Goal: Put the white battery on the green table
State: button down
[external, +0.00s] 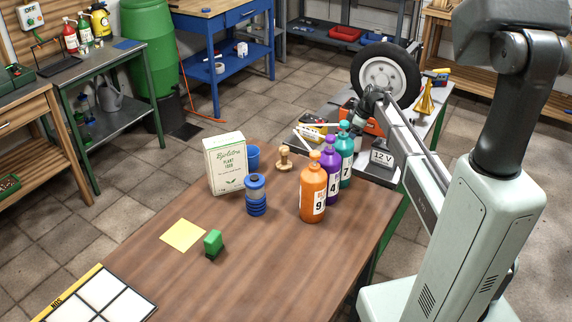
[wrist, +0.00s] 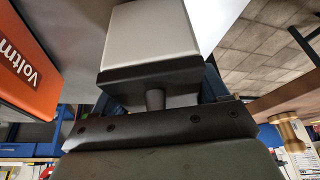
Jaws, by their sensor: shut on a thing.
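In the wrist view a white battery (wrist: 152,35), a white box with a black lid and a round stud, sits between the dark blue fingers of my gripper (wrist: 160,88). The gripper is shut on it. In the external view the dark end of my arm (external: 373,99) is in front of the tyre, and I cannot pick out the held battery there. A green-framed metal table (external: 122,58) stands at the upper left, with spray bottles and a dark stand on it.
Orange (external: 313,188), purple (external: 331,180) and teal (external: 345,153) bottles stand near my arm. A 12 V box (external: 382,157) is behind them. A wooden stamp (external: 284,158) stands nearby. An orange voltmeter box (wrist: 30,65) is close to the gripper.

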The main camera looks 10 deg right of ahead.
jog(key=shift+f, duration=0.5)
dwell(0.4)
grip_release()
jog(key=shift+f, duration=0.1)
jog(key=v, duration=1.4)
